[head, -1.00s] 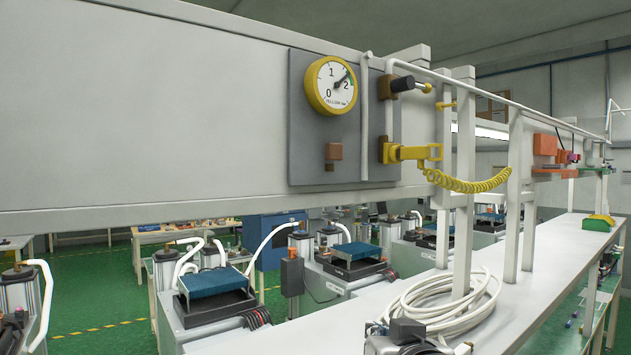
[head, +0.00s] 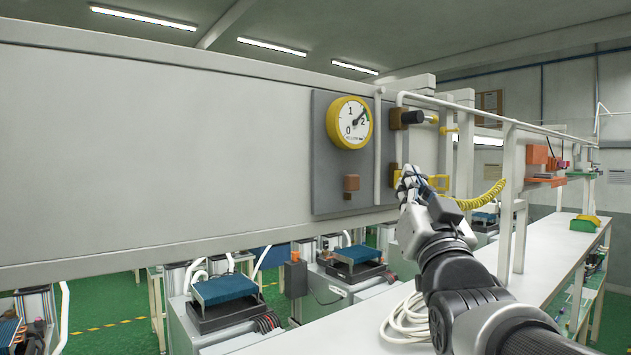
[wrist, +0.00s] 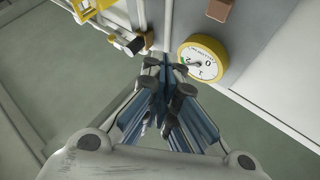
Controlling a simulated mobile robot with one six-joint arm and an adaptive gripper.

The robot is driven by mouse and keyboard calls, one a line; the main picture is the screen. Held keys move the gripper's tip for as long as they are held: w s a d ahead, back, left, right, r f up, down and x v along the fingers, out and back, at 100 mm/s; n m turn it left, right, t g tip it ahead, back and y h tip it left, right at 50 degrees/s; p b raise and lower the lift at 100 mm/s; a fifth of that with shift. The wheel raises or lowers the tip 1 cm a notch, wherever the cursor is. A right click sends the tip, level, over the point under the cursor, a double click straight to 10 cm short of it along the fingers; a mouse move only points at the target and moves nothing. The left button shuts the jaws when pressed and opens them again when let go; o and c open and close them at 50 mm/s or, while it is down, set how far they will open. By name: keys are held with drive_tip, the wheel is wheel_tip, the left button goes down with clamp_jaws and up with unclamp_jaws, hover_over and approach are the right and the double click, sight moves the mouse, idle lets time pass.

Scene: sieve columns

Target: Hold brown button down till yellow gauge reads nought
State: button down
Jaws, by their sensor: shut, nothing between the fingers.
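The yellow gauge (head: 349,122) is mounted on a dark grey panel (head: 329,190); its needle points up and right, close to the 2. The brown button (head: 351,183) is a small square block lower on the same panel. In the wrist view the gauge (wrist: 203,60) shows right of my fingertips, and the button (wrist: 219,9) is at the top edge. My gripper (head: 408,172) is shut and empty, right of the button and apart from it. In the wrist view my gripper (wrist: 168,62) has its fingers together. Nothing touches the button.
A white vertical pipe (head: 377,150) runs between the gauge side and a black-handled valve (head: 411,117). A yellow coupling with a coiled yellow hose (head: 483,197) is partly behind my gripper. The white bench (head: 559,235) lies below on the right. The space before the button looks clear.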

sight(352, 183)
drive_tip(key=w+a+p, duration=0.3)
drive_tip(key=w+a, duration=0.2)
drive_tip(key=w, duration=0.2)
idle(0.5)
drive_tip(key=shift+w+a, duration=0.15)
drive_tip(key=shift+a, duration=0.05)
idle(1.2)
drive_tip(key=shift+w+a, duration=0.15)
drive_tip(key=shift+w, duration=0.15)
